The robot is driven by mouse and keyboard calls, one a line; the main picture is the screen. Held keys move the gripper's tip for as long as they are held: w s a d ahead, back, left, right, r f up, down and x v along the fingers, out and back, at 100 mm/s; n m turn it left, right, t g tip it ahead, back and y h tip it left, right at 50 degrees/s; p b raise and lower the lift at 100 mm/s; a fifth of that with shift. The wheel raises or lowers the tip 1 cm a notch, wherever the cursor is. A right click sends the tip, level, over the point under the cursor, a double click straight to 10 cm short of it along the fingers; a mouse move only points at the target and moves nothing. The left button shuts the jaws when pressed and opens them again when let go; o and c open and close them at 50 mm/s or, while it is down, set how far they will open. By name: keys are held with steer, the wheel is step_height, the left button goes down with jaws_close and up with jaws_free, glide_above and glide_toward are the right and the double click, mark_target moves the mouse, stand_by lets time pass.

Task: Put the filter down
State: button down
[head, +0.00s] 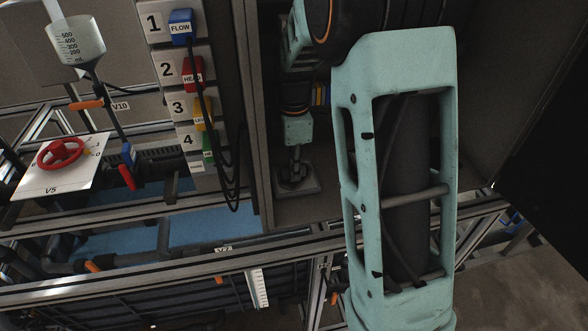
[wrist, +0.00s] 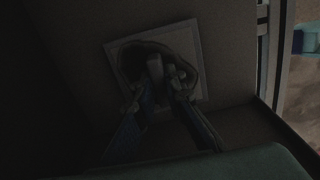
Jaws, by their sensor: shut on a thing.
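My gripper (head: 296,170) reaches down into the grey cabinet bay in the head view. In the wrist view my gripper (wrist: 168,80) has both fingers closed in on a small pale grip on top of the filter (wrist: 142,57), a dark rounded piece. The filter lies over a pale-edged square (wrist: 200,88) on the bay's grey surface. In the head view the square (head: 313,187) shows under my fingers, with the filter small and dark there. The wrist view is very dim, and I cannot tell whether the filter touches the square.
A side wall (head: 256,110) of the bay stands close left of my gripper. Left of it hang a numbered panel (head: 170,75) with coloured plugs and loose black cables (head: 232,190). A red valve wheel (head: 60,153) is at far left.

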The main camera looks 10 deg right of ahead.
steer(key=shift+f, duration=0.2)
steer(key=c, duration=2)
jaws_free()
step_height(320, 180, up, 12)
steer(key=shift+r, duration=0.25)
